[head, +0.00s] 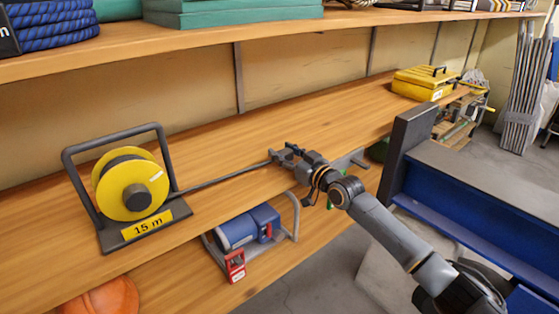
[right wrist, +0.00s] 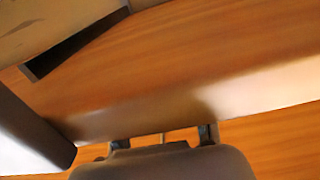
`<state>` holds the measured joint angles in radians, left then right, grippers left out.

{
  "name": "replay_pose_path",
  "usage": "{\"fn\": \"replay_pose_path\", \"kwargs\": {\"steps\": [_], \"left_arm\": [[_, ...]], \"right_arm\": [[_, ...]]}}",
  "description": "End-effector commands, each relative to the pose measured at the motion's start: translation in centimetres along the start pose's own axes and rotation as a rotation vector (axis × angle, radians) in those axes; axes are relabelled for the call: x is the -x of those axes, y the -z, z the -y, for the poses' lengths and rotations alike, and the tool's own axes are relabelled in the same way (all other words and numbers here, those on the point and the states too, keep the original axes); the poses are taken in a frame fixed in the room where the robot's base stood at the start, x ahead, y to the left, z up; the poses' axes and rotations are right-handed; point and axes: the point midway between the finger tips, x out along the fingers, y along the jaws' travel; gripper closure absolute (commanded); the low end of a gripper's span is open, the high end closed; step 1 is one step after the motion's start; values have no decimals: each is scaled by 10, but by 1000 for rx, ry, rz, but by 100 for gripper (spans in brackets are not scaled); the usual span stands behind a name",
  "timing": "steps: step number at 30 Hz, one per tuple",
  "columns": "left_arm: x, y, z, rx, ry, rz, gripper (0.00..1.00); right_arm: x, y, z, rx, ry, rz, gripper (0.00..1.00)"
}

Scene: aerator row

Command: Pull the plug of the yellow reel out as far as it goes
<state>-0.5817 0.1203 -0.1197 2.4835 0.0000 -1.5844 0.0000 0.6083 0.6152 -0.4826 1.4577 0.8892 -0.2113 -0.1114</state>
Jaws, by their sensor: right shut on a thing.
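The yellow reel (head: 122,186) stands in a dark grey frame on the wooden shelf at the left in the head view. A sign reading "15 m" (head: 147,224) is on its base. A grey cable (head: 222,180) runs taut from the reel to the right, just above the shelf. My right gripper (head: 279,156) is at the far end of the cable, shut on the plug, which is mostly hidden between the fingers. In the right wrist view the fingertips (right wrist: 160,138) show at the bottom, in front of the shelf edge. My left gripper is not in view.
A yellow case (head: 424,84) lies at the far right of the shelf. A blue device with a red part (head: 246,228) sits on the lower shelf. A dark upright panel and blue bench (head: 470,223) stand right of my arm. The shelf between gripper and yellow case is clear.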

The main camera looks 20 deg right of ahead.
Motion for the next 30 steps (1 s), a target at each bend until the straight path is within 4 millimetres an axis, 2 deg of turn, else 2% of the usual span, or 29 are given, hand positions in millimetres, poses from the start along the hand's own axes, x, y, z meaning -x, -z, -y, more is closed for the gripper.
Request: {"fn": "replay_pose_path", "kwargs": {"steps": [6,19,20,21,23,30], "left_arm": [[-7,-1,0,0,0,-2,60],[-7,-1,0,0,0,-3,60],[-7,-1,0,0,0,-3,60],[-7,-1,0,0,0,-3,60],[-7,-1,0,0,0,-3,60],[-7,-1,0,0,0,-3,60]], "right_arm": [[0,-1,-6,0,-1,2,100],[0,0,-9,1,-4,1,100],[0,0,-9,1,-5,1,50],[0,0,-9,1,-5,1,42],[0,0,-9,1,-4,1,30],[0,0,-7,0,-1,1,30]]}}
